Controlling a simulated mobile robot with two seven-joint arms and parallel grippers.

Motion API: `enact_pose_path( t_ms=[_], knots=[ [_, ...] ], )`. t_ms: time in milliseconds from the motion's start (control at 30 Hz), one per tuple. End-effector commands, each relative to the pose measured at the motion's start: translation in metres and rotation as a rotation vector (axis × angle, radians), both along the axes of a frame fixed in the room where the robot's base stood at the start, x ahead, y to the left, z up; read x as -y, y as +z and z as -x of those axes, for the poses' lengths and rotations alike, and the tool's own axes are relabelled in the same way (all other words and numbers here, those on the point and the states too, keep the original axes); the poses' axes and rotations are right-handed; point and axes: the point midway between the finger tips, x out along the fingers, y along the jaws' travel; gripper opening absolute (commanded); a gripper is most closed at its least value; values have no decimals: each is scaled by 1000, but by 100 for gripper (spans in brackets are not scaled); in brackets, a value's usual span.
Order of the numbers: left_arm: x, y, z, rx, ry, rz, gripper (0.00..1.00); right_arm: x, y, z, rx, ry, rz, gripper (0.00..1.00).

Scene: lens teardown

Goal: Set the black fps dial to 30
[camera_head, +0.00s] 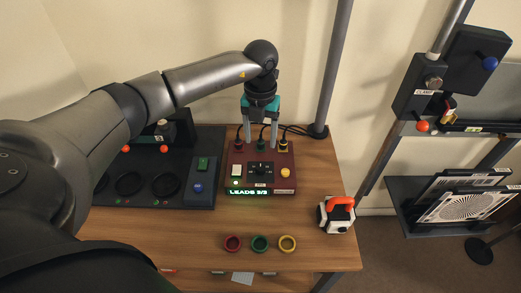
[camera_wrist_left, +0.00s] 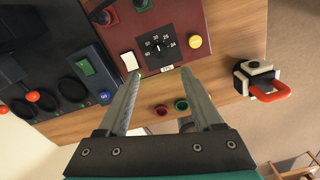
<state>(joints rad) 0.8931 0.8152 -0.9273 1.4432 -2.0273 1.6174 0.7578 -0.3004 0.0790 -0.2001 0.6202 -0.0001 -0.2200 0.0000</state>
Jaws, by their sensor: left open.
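The black fps dial (camera_head: 261,169) sits in the middle of the dark red box (camera_head: 236,157). In the left wrist view the dial (camera_wrist_left: 158,47) shows white numbers around it, 30, 25 and 24 among them. Which number its pointer marks is too small to tell. My left gripper (camera_head: 260,144) points down over the back part of the box, above the dial. In the wrist view my left gripper (camera_wrist_left: 161,75) has its fingers wide apart with nothing between them. The dial lies beyond the tips, untouched. My right gripper does not show.
The box has a lit display (camera_head: 248,192) reading LEADS 3/3, a white button (camera_head: 237,170), a yellow button (camera_head: 285,173) and plugged leads behind. A dark tray (camera_head: 145,201) stands left. Coloured rings (camera_head: 259,243) lie in front. A red-handled device (camera_head: 337,213) stands right.

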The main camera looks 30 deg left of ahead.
Motion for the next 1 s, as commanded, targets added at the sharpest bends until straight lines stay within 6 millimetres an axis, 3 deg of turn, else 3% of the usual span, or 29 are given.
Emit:
enact_pose_path(
  t_ms=[100,300,1000],
  knots=[
    [0,22,-1,3,0,-1,67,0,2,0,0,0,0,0],
    [0,38,0,1,0,1,67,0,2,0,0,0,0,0],
    [0,38,0,-1,1,0,67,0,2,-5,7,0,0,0]
  ],
)
